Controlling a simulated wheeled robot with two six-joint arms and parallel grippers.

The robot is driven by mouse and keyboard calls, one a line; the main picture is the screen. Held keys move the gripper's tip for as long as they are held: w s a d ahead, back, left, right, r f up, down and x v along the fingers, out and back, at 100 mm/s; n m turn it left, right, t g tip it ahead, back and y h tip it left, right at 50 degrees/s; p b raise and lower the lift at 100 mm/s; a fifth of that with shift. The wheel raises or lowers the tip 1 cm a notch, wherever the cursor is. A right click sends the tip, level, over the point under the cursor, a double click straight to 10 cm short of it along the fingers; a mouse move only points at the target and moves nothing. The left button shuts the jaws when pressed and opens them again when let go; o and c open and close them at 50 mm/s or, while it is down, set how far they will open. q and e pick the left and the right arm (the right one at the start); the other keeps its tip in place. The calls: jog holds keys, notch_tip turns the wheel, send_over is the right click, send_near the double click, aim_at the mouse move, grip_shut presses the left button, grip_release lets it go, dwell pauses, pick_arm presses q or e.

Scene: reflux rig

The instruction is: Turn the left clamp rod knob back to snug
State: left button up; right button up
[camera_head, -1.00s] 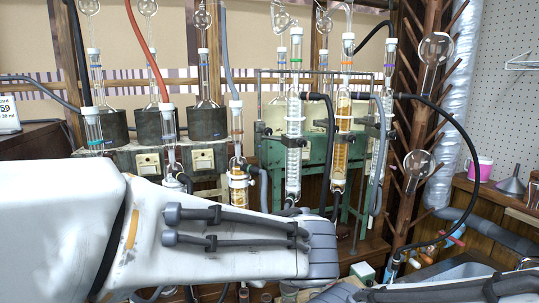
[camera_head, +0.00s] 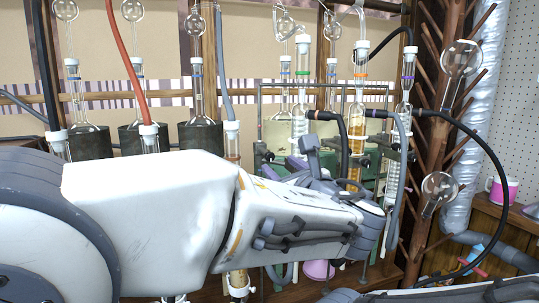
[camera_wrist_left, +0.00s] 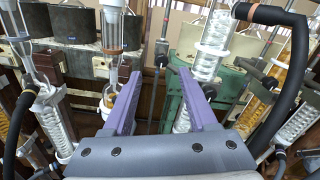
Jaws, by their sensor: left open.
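My left gripper (camera_wrist_left: 159,76) is open, its two purple fingers apart with nothing held between them. In the head view my left arm reaches across the front of the rig, and a purple finger (camera_head: 295,164) shows beside the middle condenser. A small dark knob-like fitting (camera_wrist_left: 161,60) on a thin upright rod (camera_wrist_left: 151,92) appears beyond and between the fingers in the wrist view. I cannot tell for sure that it is the left clamp rod knob, or how tight it is. The left glass condenser (camera_head: 301,88) stands upright behind the gripper; its lower part is hidden.
An amber-filled condenser (camera_head: 357,100) and a black hose (camera_head: 345,135) stand close on the right. Round flasks sit in dark heaters (camera_head: 203,134) at the left. A wooden drying rack (camera_head: 440,110) and a pink mug (camera_head: 502,190) are farther right. Free room is narrow.

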aim_at(271, 157)
pick_arm(q)
jog(key=p+x, duration=0.1)
jog(key=x, duration=0.6)
jog(key=shift+w+d+f, duration=0.1)
jog(key=shift+d, duration=0.1)
grip_shut()
